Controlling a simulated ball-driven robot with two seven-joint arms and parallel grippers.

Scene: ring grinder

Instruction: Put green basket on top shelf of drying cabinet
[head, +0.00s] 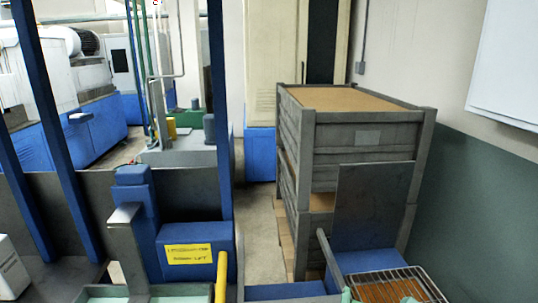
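No green basket can be made out for certain. A pale green tray-like edge (180,293) shows at the bottom, cut off by the frame. Small pale green pieces (347,296) show beside a wire rack (398,287) at the bottom right; I cannot tell what they belong to. No open shelves of a drying cabinet are visible. A tall cream cabinet (276,60) with a blue base stands at the back, and I cannot tell whether it is the drying cabinet. Neither of my grippers is in view.
Stacked grey crates (365,137) with a brown top stand right of centre. A blue machine with a yellow label (188,254) and blue posts (220,110) fill the left. A narrow strip of floor (262,225) runs between them. A green-and-white wall closes the right.

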